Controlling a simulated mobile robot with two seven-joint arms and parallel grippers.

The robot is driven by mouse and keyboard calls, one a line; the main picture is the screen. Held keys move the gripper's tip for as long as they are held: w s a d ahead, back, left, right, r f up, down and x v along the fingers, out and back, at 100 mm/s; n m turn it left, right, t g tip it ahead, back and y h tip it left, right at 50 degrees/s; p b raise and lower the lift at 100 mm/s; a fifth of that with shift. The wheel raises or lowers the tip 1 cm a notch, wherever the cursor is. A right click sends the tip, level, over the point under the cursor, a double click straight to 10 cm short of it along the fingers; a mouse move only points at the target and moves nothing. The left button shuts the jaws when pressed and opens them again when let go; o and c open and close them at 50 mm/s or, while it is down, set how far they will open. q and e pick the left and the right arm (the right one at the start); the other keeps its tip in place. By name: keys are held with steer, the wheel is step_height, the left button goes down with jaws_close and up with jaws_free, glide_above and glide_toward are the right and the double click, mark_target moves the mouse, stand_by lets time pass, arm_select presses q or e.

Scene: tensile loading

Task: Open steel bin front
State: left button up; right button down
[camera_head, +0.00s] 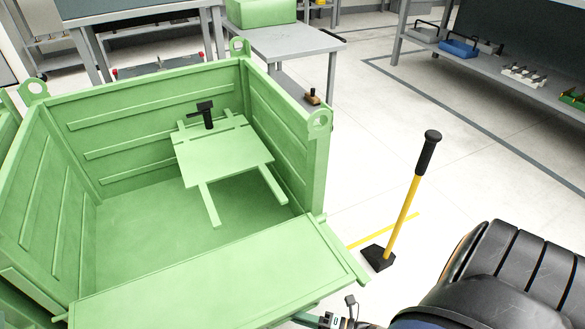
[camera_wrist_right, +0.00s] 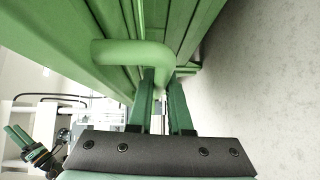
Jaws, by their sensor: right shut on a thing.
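The green steel bin (camera_head: 160,92) fills the left of the head view. Its front panel (camera_head: 225,275) shows its broad face upward and extends toward me at the bottom; its lower part is out of view. My right gripper (camera_head: 333,320) is at the panel's near right edge, mostly cut off by the frame. In the right wrist view, its two green fingers (camera_wrist_right: 163,98) are shut on a curved green bar handle (camera_wrist_right: 130,52) on the bin. What looks like my left gripper (camera_wrist_right: 18,135) is at lower left there, its two fingers slightly apart and empty.
A small green pallet-like platform (camera_head: 225,158) with a black tool (camera_head: 206,113) sits inside the bin. A yellow-handled sledgehammer (camera_head: 404,210) stands on the floor to the right. Grey tables (camera_head: 290,42) and a shelf (camera_head: 500,68) stand behind.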

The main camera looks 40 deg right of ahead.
steer(key=c, duration=0.8)
jaws_free()
steer(key=shift+c, duration=0.2)
steer(key=shift+s, duration=0.15)
steer(key=v, duration=1.2)
steer(key=shift+d, duration=0.2)
steer(key=shift+s, duration=0.1)
